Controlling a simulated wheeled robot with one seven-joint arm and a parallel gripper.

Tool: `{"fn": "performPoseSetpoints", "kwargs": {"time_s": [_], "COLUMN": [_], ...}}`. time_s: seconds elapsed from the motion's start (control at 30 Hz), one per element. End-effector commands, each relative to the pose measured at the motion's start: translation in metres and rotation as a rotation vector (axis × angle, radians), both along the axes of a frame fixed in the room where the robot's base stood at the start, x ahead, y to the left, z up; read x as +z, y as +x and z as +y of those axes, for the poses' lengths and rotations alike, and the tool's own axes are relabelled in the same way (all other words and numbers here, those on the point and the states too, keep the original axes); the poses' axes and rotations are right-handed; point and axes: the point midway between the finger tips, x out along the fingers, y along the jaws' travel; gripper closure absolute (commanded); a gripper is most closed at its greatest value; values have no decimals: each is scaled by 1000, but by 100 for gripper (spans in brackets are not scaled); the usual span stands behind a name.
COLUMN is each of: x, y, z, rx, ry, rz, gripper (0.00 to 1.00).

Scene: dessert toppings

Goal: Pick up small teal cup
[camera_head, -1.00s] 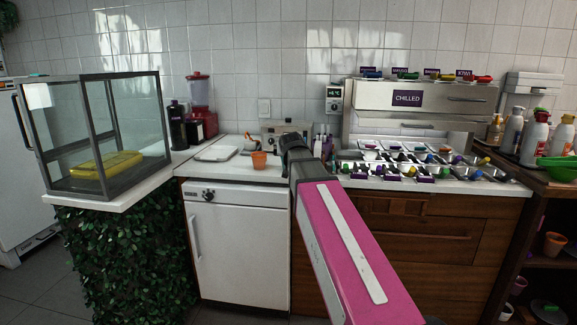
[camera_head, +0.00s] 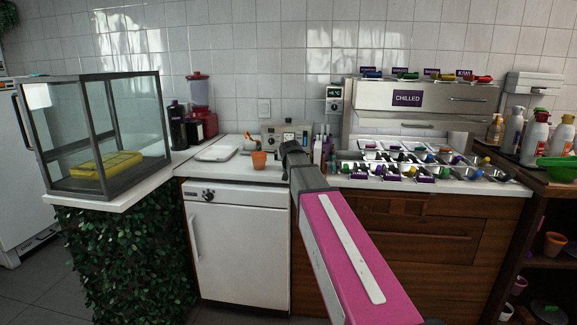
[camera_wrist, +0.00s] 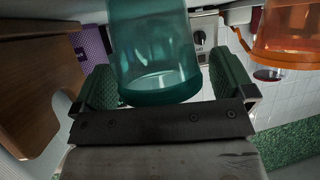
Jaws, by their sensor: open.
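The small teal cup (camera_wrist: 153,42) is see-through and fills the upper middle of the wrist view. My gripper (camera_wrist: 165,78) is open, with one green finger on each side of the cup, left and right. A small gap shows beside the right finger; whether the left finger touches cannot be told. In the head view my arm points to the counter, and the teal cup and my fingertips are hidden behind it.
An orange cup (camera_head: 259,160) stands on the counter just left of my arm; it also shows at the right in the wrist view (camera_wrist: 288,30). A grey appliance (camera_head: 285,134) stands behind. Topping trays (camera_head: 400,172) lie to the right, a white tray (camera_head: 216,153) to the left.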

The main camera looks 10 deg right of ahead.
Motion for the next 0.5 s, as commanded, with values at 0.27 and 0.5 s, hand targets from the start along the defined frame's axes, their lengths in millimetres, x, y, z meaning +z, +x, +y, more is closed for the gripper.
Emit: {"fn": "performPoseSetpoints", "kwargs": {"time_s": [0.27, 0.5], "x": [0, 0], "y": [0, -1], "z": [0, 0], "rx": [0, 0], "ry": [0, 0], "rz": [0, 0], "gripper": [29, 49]}}
